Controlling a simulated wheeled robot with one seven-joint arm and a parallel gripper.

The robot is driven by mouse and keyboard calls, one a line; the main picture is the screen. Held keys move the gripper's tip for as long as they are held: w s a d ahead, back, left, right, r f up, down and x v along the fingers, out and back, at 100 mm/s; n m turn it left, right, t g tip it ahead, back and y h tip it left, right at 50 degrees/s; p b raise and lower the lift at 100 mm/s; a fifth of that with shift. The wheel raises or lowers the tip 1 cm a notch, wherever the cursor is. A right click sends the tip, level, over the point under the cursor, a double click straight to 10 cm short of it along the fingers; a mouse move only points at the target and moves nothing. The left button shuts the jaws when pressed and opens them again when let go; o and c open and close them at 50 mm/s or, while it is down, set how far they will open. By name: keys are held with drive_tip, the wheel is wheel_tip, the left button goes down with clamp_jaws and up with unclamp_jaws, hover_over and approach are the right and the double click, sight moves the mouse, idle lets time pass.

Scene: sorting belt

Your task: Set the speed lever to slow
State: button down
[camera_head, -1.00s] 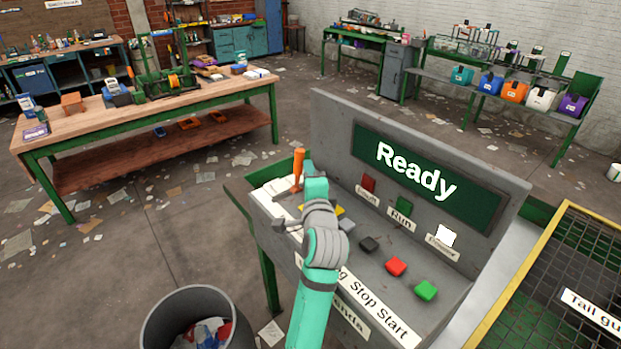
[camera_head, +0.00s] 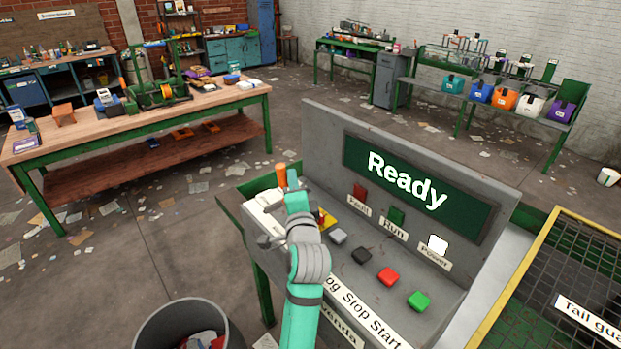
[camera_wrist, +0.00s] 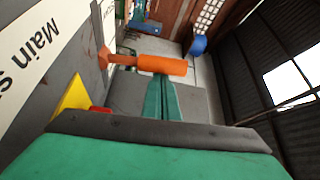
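The lever with the orange handle (camera_head: 281,175) stands at the far left end of the grey control console (camera_head: 320,150). My gripper (camera_head: 292,180) is right beside the handle and hides the lever's lower part in the head view. In the wrist view the orange handle (camera_wrist: 162,65) lies across the tips of my teal fingers (camera_wrist: 161,85). The fingers are together, with only a thin line between them. The handle does not look clamped between them; I cannot tell whether they touch it. The lever's speed marks are not readable. The display (camera_head: 420,185) reads "Ready".
Grey, black, red (camera_head: 388,277) and green (camera_head: 419,301) buttons run along the console to the right of my arm. A yellow and red part (camera_wrist: 75,102) sits close to my gripper. A bin (camera_head: 190,325) stands in front, and a yellow-edged mesh guard (camera_head: 570,270) is at right.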

sight(280, 180)
drive_tip(key=shift+s+a+f, duration=0.2)
drive_tip(key=shift+s+a, duration=0.75)
drive_tip(key=shift+a, duration=0.15)
drive_tip(key=shift+s+a, duration=0.1)
drive_tip(key=shift+a, duration=0.05)
drive_tip(key=shift+a+f, duration=0.15)
drive_tip(key=shift+s, duration=0.1)
drive_tip(key=s, duration=0.3)
drive_tip(key=s+d, duration=0.1)
drive_tip(key=s, duration=0.3)
drive_tip(key=s+d, duration=0.1)
drive_tip(key=s, duration=0.2)
drive_tip(key=shift+s+d+f, duration=0.1)
drive_tip(key=shift+s+f, duration=0.15)
drive_tip(key=shift+f, duration=0.05)
